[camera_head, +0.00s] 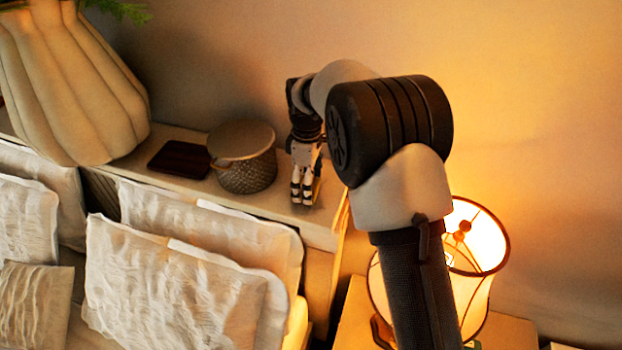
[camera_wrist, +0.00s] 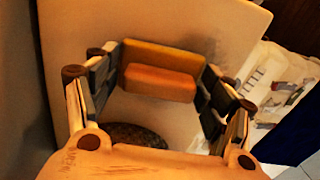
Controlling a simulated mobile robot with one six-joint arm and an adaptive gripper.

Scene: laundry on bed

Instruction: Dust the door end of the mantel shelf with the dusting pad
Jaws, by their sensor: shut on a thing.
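The pale mantel shelf (camera_head: 280,208) runs along the wall, and its right end shows just past my gripper. My gripper (camera_head: 303,192) points down over that right end, with its fingertips at or just above the shelf top; I cannot tell if anything touches. In the wrist view the fingers (camera_wrist: 160,72) are closed on an orange-tan dusting pad (camera_wrist: 160,83), a small block with a lighter upper face. The pad is mostly hidden behind the fingers in the head view. The pale shelf top (camera_wrist: 75,35) lies beyond it in the wrist view.
A woven lidded basket (camera_head: 246,173) stands close left of my gripper. Left of it are a flat dark box (camera_head: 181,159) and a large ribbed vase (camera_head: 75,90). White pillows (camera_head: 175,290) stand in front. A lit lamp (camera_head: 477,240) is right, below the shelf.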

